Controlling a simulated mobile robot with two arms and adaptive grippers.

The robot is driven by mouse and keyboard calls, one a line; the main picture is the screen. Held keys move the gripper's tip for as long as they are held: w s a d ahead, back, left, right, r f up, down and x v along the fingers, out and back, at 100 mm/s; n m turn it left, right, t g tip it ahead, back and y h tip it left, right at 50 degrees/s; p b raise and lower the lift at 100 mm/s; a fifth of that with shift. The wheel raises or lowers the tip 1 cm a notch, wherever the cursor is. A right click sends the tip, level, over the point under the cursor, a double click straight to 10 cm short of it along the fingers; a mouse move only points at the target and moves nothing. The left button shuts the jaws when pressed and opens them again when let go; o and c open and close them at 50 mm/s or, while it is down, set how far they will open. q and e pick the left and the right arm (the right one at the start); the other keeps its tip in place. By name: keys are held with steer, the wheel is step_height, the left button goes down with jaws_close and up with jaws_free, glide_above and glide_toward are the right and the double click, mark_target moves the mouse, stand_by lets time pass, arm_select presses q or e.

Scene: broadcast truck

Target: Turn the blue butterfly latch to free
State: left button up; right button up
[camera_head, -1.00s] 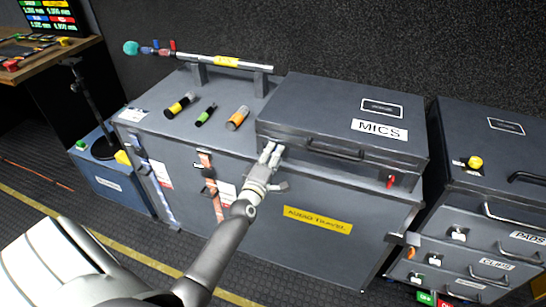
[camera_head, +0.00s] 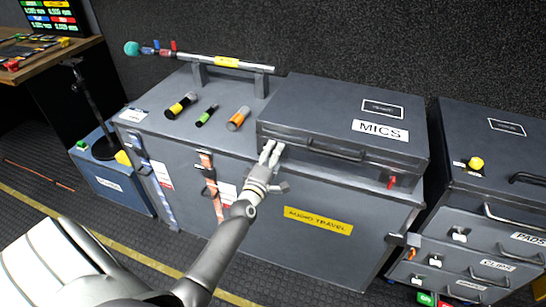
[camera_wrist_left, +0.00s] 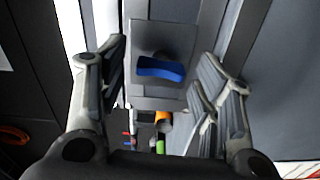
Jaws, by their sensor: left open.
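The blue butterfly latch (camera_wrist_left: 160,69) shows in the left wrist view, on a grey plate (camera_wrist_left: 163,98). It lies between the spread fingers of my left gripper, with a gap on each side, and the fingers do not appear to touch it. In the head view my left gripper (camera_head: 271,152) is at the front left corner of the grey MICS case (camera_head: 335,112). The gripper hides the latch there. The left gripper is open and empty. My right gripper is not in view.
The MICS case rests on the large AUDIO TRAVEL case (camera_head: 225,151). Several short cylinders, including an orange one (camera_head: 238,118), lie on its top, with a pole (camera_head: 200,60) behind them. A red latch (camera_head: 391,182) is at the right. A drawer cabinet (camera_head: 478,205) stands further right.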

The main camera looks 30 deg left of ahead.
arm_select(q)
steer(key=v, duration=1.2)
steer(key=shift+f, duration=0.1)
steer(key=s+d+f+m+g+h, duration=0.1)
steer(key=s+d+f+m+g, duration=0.25)
steer(key=f, duration=0.65)
steer(key=s+d+f+m+g+h, duration=0.2)
steer(key=s+d+f+m, duration=0.15)
steer(key=f, duration=0.65)
steer(key=s+d+f+m+g+h, duration=0.1)
steer(key=s+d+f+m+g, duration=0.2)
steer(key=f, duration=0.8)
steer(key=s+f+m+g, duration=0.4)
steer(key=s+f+m, duration=0.2)
steer(key=s, duration=0.9)
steer(key=s+d+f+m+g, duration=0.1)
steer(key=s+f+m+g, duration=0.3)
steer(key=s+f, duration=0.6)
steer(key=s+m, duration=0.2)
steer(key=s, duration=0.4)
steer(key=shift+d+f+p, duration=0.2)
steer(key=shift+d+p, duration=0.1)
steer(key=shift+p, duration=0.05)
